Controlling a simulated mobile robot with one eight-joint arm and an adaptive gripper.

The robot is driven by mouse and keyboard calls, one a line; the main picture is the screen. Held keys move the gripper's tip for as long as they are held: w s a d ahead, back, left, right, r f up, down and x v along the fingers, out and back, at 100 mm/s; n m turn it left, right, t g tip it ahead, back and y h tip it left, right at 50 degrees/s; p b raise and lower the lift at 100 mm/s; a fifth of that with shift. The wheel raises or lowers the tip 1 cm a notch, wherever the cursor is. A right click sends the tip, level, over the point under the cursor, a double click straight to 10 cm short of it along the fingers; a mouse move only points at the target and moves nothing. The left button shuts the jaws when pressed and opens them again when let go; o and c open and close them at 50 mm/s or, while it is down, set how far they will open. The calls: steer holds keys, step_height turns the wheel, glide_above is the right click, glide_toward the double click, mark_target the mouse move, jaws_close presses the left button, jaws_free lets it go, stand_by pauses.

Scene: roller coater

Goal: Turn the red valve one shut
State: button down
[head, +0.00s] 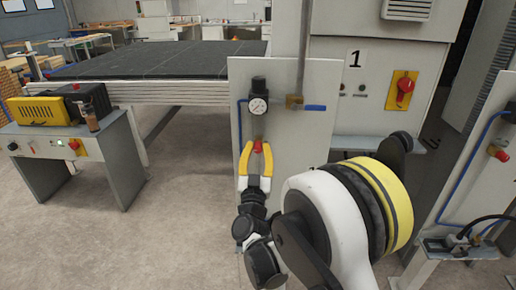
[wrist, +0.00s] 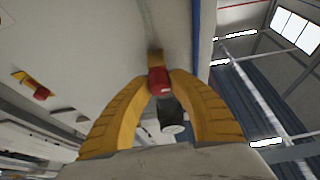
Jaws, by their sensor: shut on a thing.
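The red valve (head: 258,146) is a small red knob on the front of an upright grey panel, below a round pressure gauge (head: 258,105). My gripper (head: 257,148) has yellow fingers and reaches up to it from below. The fingers are closed on either side of the red valve. In the wrist view the red valve (wrist: 159,79) sits between the fingertips, with a brass fitting (wrist: 155,56) behind it. The fingers hide its sides, so its turn angle cannot be told.
A blue lever handle (head: 314,107) sticks out right of the gauge. A cabinet marked 1 (head: 355,57) has a red rotary switch (head: 405,88) on a yellow plate. Another panel at right carries a red knob (head: 497,153). The floor at left is clear before a control desk (head: 118,160).

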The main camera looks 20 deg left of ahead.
steer(key=m+h, duration=0.1)
steer(key=m, duration=0.2)
steer(key=m+h, duration=0.2)
steer(key=m, duration=0.1)
steer(key=c, duration=1.2)
jaws_free()
steer(key=v, duration=1.2)
steer(key=shift+f, duration=0.15)
steer(key=shift+w, duration=0.1)
